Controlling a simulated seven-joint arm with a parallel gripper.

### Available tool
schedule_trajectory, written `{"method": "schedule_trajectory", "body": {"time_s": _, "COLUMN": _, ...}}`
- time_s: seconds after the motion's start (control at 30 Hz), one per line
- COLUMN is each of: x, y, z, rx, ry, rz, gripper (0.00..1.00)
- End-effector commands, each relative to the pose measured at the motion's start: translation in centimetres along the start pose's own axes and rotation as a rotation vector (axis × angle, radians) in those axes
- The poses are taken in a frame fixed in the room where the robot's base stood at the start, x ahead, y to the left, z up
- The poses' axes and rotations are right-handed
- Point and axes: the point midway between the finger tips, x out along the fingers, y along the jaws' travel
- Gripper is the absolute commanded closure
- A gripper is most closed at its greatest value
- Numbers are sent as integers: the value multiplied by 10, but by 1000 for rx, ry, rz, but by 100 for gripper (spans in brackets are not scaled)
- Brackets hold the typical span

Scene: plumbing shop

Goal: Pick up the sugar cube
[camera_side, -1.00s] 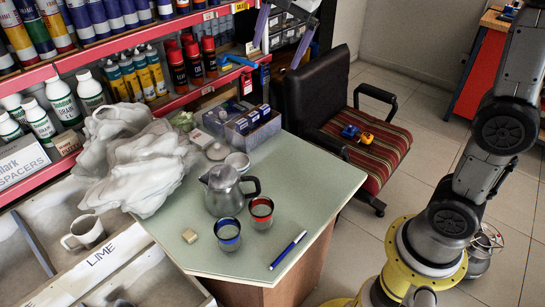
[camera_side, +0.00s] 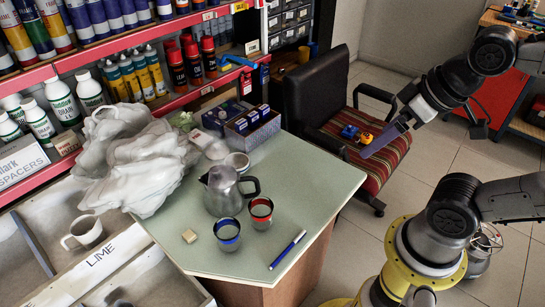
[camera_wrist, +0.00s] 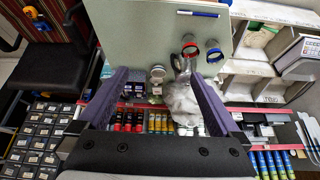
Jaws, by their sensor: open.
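The sugar cube (camera_side: 190,235) is a small beige block on the green-grey tabletop (camera_side: 310,190), near its front left edge in the side view. It stands apart from the blue-rimmed cup (camera_side: 227,236) to its right. My gripper (camera_side: 368,154) is high above the striped chair, to the right of the table and well away from the cube. The wrist view shows its two long fingers (camera_wrist: 155,72) spread apart with nothing held between them. I cannot make out the cube in the wrist view.
A metal pot (camera_side: 222,190), a red-rimmed cup (camera_side: 261,212) and a blue pen (camera_side: 288,250) stand or lie near the cube. The chair (camera_side: 320,90) is beside the table.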

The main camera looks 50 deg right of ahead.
Motion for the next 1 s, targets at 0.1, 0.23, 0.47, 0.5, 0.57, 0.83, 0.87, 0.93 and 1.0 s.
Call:
{"method": "schedule_trajectory", "body": {"time_s": 0.1, "x": 0, "y": 0, "z": -1, "rx": -33, "ry": 1, "rz": 0, "gripper": 0}}
{"method": "schedule_trajectory", "body": {"time_s": 0.23, "x": 0, "y": 0, "z": -1, "rx": -34, "ry": 1, "rz": 0, "gripper": 0}}
{"method": "schedule_trajectory", "body": {"time_s": 0.47, "x": 0, "y": 0, "z": -1, "rx": -32, "ry": 1, "rz": 0, "gripper": 0}}
{"method": "schedule_trajectory", "body": {"time_s": 0.5, "x": 0, "y": 0, "z": -1, "rx": -32, "ry": 1, "rz": 0, "gripper": 4}}
{"method": "schedule_trajectory", "body": {"time_s": 0.57, "x": 0, "y": 0, "z": -1, "rx": -32, "ry": 1, "rz": 0, "gripper": 14}}
{"method": "schedule_trajectory", "body": {"time_s": 0.83, "x": 0, "y": 0, "z": -1, "rx": -31, "ry": 1, "rz": 0, "gripper": 63}}
{"method": "schedule_trajectory", "body": {"time_s": 0.87, "x": 0, "y": 0, "z": -1, "rx": -31, "ry": 1, "rz": 0, "gripper": 68}}
{"method": "schedule_trajectory", "body": {"time_s": 0.93, "x": 0, "y": 0, "z": -1, "rx": -31, "ry": 1, "rz": 0, "gripper": 72}}
{"method": "schedule_trajectory", "body": {"time_s": 1.0, "x": 0, "y": 0, "z": -1, "rx": -31, "ry": 1, "rz": 0, "gripper": 72}}
